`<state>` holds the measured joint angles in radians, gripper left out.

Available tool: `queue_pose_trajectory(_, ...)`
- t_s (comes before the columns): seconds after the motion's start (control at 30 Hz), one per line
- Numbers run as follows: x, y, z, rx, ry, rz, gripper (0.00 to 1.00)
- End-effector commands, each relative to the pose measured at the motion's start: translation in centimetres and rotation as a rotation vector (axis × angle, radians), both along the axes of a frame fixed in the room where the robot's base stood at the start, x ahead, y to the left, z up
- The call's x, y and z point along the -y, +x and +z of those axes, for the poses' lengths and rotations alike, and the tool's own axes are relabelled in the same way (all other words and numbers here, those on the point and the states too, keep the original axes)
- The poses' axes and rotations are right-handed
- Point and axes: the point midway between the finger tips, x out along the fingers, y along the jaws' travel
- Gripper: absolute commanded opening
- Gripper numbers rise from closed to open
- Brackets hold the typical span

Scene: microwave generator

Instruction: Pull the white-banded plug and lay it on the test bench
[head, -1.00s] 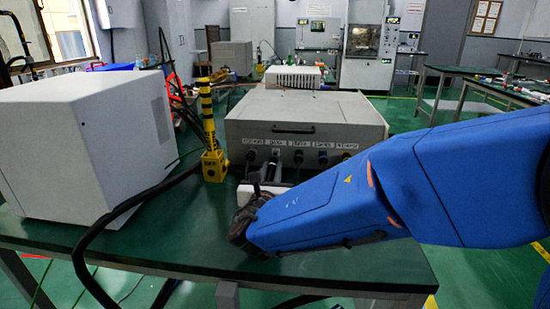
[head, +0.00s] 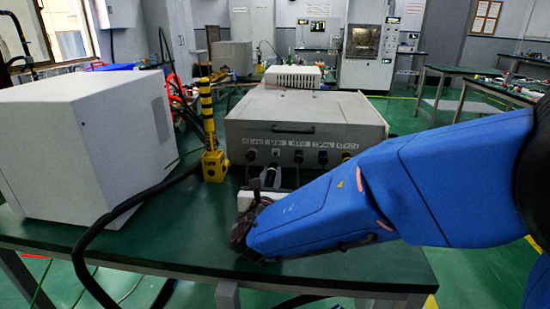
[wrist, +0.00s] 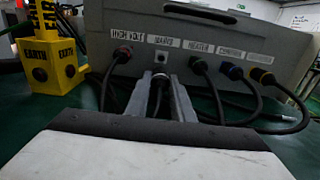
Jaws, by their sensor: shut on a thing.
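My gripper (wrist: 161,90) is shut on the white-banded plug (wrist: 160,76), which sits between its two grey fingers in the wrist view. The plug's pale band shows at the fingertips. In the head view, my gripper (head: 264,183) is low in front of the generator (head: 300,112), partly hidden by my blue arm. The green test bench (head: 200,225) lies beneath it.
Red (wrist: 122,53), black (wrist: 198,65), blue (wrist: 235,72) and yellow (wrist: 258,76) plugs with black cables remain in neighbouring sockets. A yellow earth post (head: 214,166) stands left of the generator. A white box (head: 85,140) fills the bench's left side. The front middle bench is mostly clear.

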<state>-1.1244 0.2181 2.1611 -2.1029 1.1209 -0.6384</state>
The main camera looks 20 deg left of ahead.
Motion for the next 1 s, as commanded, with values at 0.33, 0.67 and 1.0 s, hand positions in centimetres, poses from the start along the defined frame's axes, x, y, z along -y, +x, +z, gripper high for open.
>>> queue_pose_trajectory(0.33, 0.0, 0.0, -0.2, 0.0, 0.001, 0.0, 0.43)
queue_pose_trajectory(0.67, 0.1, 0.0, 1.2, 0.001, 0.004, -0.001, 0.43)
queue_pose_trajectory(1.0, 0.0, 0.0, 6.9, 0.001, 0.004, 0.0, 0.43)
